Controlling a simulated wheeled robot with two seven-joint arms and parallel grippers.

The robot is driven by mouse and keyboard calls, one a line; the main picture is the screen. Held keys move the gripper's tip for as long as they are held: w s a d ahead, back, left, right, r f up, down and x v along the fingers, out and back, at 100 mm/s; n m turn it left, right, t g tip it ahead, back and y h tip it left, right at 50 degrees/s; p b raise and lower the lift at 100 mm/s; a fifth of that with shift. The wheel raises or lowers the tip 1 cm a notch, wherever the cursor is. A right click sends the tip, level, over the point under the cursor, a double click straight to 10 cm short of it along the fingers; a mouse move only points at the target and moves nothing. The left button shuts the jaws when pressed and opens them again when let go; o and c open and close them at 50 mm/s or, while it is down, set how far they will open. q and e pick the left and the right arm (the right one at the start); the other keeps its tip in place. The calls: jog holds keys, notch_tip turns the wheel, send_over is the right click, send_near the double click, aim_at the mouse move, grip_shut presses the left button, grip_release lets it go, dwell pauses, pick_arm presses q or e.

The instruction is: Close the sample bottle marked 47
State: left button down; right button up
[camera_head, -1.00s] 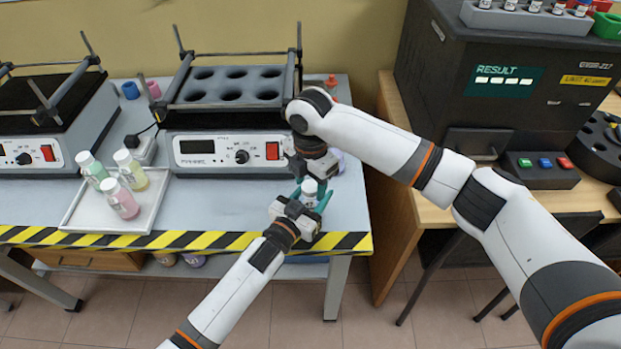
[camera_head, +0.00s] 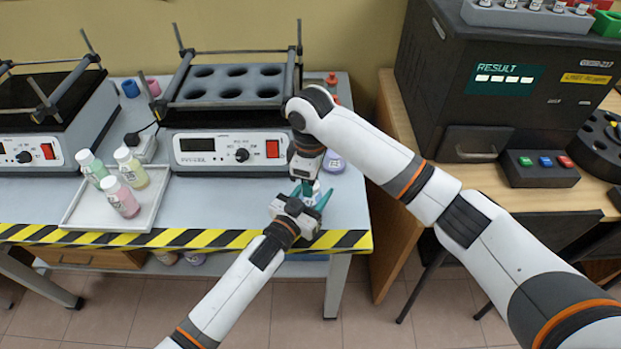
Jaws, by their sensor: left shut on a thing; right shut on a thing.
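My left gripper (camera_head: 310,207), with green fingers, is shut on a small white sample bottle (camera_head: 313,203) near the front edge of the left table. The fingers hide most of the bottle, and I cannot read its number. My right gripper (camera_head: 306,181) points down from above, directly over the bottle. It is shut at the bottle's top, on what seems to be the cap, which is mostly hidden. I cannot tell how far the cap is seated.
A white tray (camera_head: 78,218) with green, yellow and pink bottles stands left on the table. A shaker (camera_head: 222,151) with an empty rack is behind my grippers. A purple lid (camera_head: 334,162) lies close by. The black analyser (camera_head: 480,90) stands right.

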jog(key=m, duration=0.7)
jog(key=shift+a, duration=0.1)
jog(key=m, duration=0.6)
jog(key=o, duration=1.2)
jog(key=shift+c, duration=0.2)
jog(key=shift+r, duration=0.1)
notch_tip(320, 180, up, 12)
pick_arm(q)
jog(key=c, duration=0.6)
grip_release()
jog(key=shift+o, duration=0.2)
